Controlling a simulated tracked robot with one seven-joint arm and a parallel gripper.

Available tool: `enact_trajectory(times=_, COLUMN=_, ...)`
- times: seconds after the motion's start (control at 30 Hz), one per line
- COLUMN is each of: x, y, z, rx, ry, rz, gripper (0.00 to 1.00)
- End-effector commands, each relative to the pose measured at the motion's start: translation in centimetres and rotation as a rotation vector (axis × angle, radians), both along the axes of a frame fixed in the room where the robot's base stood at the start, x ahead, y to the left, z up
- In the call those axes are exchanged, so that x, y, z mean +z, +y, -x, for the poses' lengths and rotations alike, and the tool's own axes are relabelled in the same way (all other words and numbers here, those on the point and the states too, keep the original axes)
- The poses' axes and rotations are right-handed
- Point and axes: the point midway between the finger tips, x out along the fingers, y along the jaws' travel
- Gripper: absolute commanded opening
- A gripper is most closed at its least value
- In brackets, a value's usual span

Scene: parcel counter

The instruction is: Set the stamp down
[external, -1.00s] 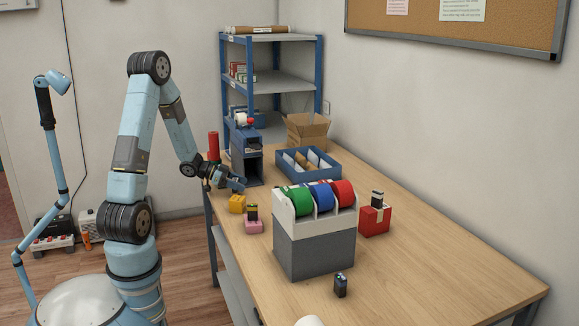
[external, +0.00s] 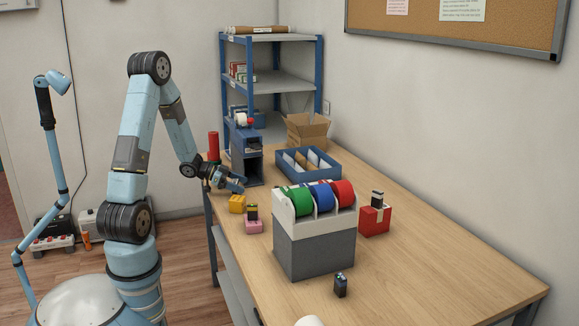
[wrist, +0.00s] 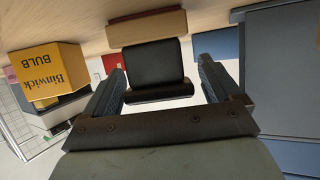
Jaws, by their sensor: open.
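The stamp, a black block (wrist: 155,65) on a pale wooden base (wrist: 147,27), shows in the middle of the wrist view, which looks upside down. Its wooden side meets the wooden counter at the top of the picture. My gripper (wrist: 162,88) is open, with one finger on each side of the black block. A gap shows on the right; on the left I cannot tell whether the finger touches. In the external view my gripper (external: 240,184) is low at the counter's far left, in front of a blue stand (external: 247,158). The stamp cannot be made out there.
A yellow box (external: 237,204) and a pink block (external: 253,226) with a dark item on top stand close in front of my gripper. A tape dispenser (external: 314,249), a red box (external: 373,220) and a blue tray (external: 310,174) stand farther right.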

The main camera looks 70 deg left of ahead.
Motion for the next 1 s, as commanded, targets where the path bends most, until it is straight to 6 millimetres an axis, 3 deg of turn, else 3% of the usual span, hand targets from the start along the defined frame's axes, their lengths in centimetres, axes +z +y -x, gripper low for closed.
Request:
enact_trajectory(times=0.6, x=3.9, y=3.7, z=8.7, rx=0.003, ry=0.000, rz=-0.003, gripper=0.91)
enact_trajectory(times=1.0, x=4.5, y=4.2, z=10.2, rx=0.001, ry=0.001, rz=-0.001, gripper=0.91)
